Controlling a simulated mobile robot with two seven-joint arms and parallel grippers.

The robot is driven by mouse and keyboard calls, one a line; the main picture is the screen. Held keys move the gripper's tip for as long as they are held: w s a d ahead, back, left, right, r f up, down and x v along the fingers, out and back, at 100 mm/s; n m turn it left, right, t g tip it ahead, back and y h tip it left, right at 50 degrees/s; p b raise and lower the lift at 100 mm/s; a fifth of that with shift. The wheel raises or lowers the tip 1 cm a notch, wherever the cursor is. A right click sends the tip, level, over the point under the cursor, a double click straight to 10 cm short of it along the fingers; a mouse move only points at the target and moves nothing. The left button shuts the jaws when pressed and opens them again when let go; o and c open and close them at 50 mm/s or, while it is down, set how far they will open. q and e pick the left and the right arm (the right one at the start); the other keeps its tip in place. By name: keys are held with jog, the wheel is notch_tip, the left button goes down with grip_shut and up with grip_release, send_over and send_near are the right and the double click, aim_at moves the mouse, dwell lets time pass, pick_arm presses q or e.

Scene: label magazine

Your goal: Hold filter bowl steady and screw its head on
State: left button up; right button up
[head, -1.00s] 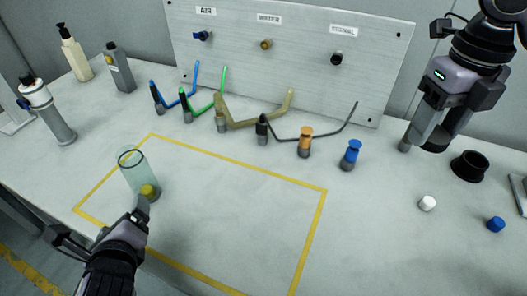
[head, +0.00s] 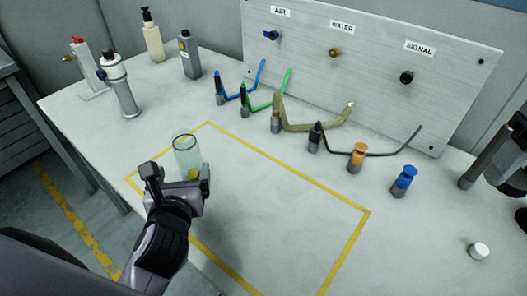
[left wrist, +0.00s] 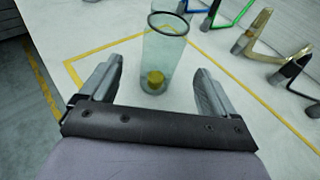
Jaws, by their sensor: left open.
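The filter bowl (head: 187,150) is a clear greenish cylinder with a dark rim and a yellow part at its bottom. It stands upright on the table inside the yellow outline. My left gripper (head: 180,178) is open at the near side of the bowl. In the left wrist view, the bowl (left wrist: 163,55) stands between and slightly beyond the spread fingers (left wrist: 155,88), with gaps on both sides. My right gripper (head: 512,165) is cut off by the right edge, and its fingers are unclear. I cannot make out the filter head for sure; a dark object (head: 522,218) is cut off at the right edge.
A panel (head: 370,65) labelled AIR, WATER and SIGNAL stands at the back, with several coloured hoses before it. Orange (head: 356,157) and blue (head: 403,180) fittings and a white cap (head: 478,250) stand right. Bottles and a grey cylinder (head: 119,88) stand back left. The outlined area (head: 270,200) is otherwise clear.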

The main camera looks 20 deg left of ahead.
aim_at(186, 163)
pick_arm(q)
jog(key=x, duration=0.4)
jog(key=shift+w, duration=0.15)
jog(key=shift+x, duration=2.65)
jog(key=shift+w+d+r, duration=0.1)
jog(key=shift+d+r, duration=0.05)
jog(key=c, duration=1.1)
